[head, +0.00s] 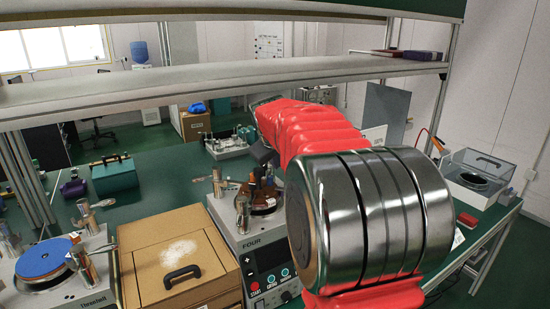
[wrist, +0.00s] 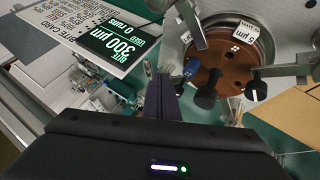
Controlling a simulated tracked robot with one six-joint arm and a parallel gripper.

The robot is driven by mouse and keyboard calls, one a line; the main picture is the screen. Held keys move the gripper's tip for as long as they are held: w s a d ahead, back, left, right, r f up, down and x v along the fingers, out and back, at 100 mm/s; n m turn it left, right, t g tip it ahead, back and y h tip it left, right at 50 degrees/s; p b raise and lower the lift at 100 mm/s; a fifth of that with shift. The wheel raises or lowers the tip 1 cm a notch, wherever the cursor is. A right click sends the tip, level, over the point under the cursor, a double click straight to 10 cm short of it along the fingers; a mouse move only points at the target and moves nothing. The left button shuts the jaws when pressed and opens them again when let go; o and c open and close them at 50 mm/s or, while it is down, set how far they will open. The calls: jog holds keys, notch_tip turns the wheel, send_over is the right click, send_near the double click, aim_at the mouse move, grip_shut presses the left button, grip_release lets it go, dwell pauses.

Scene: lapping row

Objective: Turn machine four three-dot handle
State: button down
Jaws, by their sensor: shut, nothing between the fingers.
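Machine four (head: 262,262), with FOUR on its front panel, stands in the middle of the head view, partly hidden by my arm. Its copper-brown plate (wrist: 222,66) shows in the wrist view, with metal arms around it. Two black-knobbed handles, one left (wrist: 205,97) and one right (wrist: 257,90), and a blue-tipped piece (wrist: 190,69) stand over the plate. I cannot make out three dots on any handle. My gripper (wrist: 160,84) is shut and empty, left of the plate and apart from the handles. In the head view its tips are hard to make out.
A wooden box (head: 170,255) with a black handle stands left of machine four. A machine with a blue disc (head: 45,258) is farther left. A shelf (head: 230,80) crosses above the bench.

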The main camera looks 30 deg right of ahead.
jog(key=shift+x, duration=1.9)
jog(key=shift+s+d, duration=0.2)
jog(key=shift+d, duration=0.85)
jog(key=shift+a+r, duration=0.1)
jog(key=s+d+v, duration=0.1)
jog(key=v, duration=0.8)
jog(key=shift+s+d+r, duration=0.2)
jog(key=shift+s+d, duration=0.05)
